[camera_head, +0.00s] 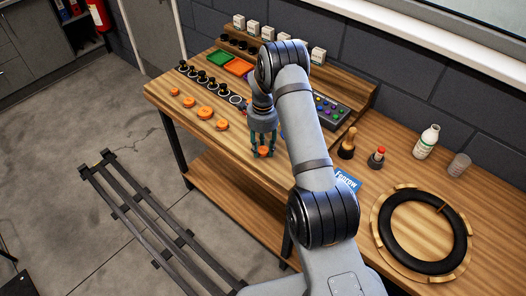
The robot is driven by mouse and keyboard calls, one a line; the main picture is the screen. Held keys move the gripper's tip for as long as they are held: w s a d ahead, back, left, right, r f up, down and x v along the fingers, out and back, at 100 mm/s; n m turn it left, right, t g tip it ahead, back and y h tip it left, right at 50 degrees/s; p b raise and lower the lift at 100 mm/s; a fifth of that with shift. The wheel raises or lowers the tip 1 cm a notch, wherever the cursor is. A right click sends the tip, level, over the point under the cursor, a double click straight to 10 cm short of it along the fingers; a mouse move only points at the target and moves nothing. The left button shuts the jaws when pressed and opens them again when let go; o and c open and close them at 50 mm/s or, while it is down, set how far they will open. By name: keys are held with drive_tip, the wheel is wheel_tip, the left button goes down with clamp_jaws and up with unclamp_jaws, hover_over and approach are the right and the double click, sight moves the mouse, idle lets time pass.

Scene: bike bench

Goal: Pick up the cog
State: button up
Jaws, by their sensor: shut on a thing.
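My gripper (263,146) points down over the front part of the wooden bench (158,92). Its fingers are shut on an orange cog (263,152). Whether the cog touches the bench top or is a little above it I cannot tell. My arm hides part of the bench behind the gripper.
Black round parts (202,77) stand in a row behind the cogs. Green (219,58) and orange (239,66) trays lie further back. To the right are a white bottle (427,141), a red-topped bottle (377,157), a glass (459,165) and a black tyre (388,232). Bare wood lies between the tyre and the bottles.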

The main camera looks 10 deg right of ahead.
drive_tip(key=c, duration=0.5)
drive_tip(key=shift+o, duration=0.2)
drive_tip(key=shift+r, duration=0.15)
